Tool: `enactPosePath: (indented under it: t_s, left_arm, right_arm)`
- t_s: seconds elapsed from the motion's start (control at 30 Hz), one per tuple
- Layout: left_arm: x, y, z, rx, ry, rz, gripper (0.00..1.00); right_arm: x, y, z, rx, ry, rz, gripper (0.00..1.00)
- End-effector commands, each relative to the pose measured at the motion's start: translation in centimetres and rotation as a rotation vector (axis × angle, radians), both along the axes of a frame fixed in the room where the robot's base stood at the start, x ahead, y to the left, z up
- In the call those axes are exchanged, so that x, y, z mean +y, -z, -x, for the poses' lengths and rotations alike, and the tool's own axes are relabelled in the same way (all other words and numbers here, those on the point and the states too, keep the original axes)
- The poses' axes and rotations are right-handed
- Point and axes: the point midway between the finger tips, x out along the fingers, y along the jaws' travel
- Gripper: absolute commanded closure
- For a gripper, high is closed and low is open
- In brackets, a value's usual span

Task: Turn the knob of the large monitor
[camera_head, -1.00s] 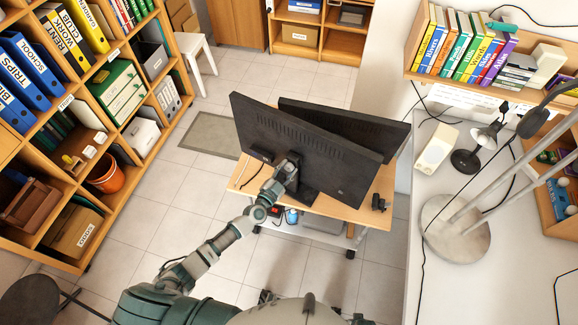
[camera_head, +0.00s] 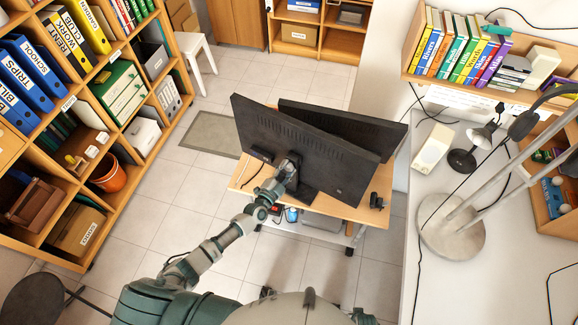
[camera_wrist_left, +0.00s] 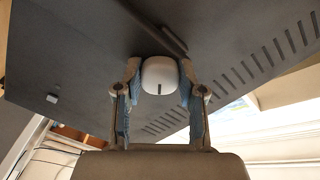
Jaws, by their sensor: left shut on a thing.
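The large monitor (camera_head: 338,160) stands on a wooden wheeled cart with its black back towards me. In the left wrist view its dark back panel (camera_wrist_left: 225,55) fills the top. A white rounded knob (camera_wrist_left: 160,76) with a dark line mark at its lower edge sits on that back. My left gripper (camera_wrist_left: 160,84) has one finger on each side of the knob and is closed on it. In the head view the left gripper (camera_head: 287,168) reaches up to the monitor's back near its stand, and the knob is hidden there. My right gripper is not clearly visible.
A second dark monitor (camera_head: 395,138) stands just behind the large one. The wooden cart top (camera_head: 245,180) has little free room. Shelves with binders (camera_head: 80,75) stand at left. A white desk (camera_head: 460,270) with a lamp (camera_head: 455,228) is at right.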

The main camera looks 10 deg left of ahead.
Motion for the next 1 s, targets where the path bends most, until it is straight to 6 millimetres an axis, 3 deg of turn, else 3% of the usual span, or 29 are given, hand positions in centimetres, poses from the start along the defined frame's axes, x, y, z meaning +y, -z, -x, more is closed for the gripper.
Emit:
enactPosePath:
  t_s: [0.37, 1.0]
  left_arm:
    - [0.0, -0.1, 0.0, -0.003, -0.001, -0.01, 0.69]
    - [0.1, -0.2, -0.1, -0.073, -0.001, -0.235, 0.69]
  right_arm:
    - [0.0, -0.2, 0.0, 0.0, 0.0, 0.0, 0.6]
    - [0.0, -2.3, -0.2, -0.004, 0.0, 0.0, 0.6]
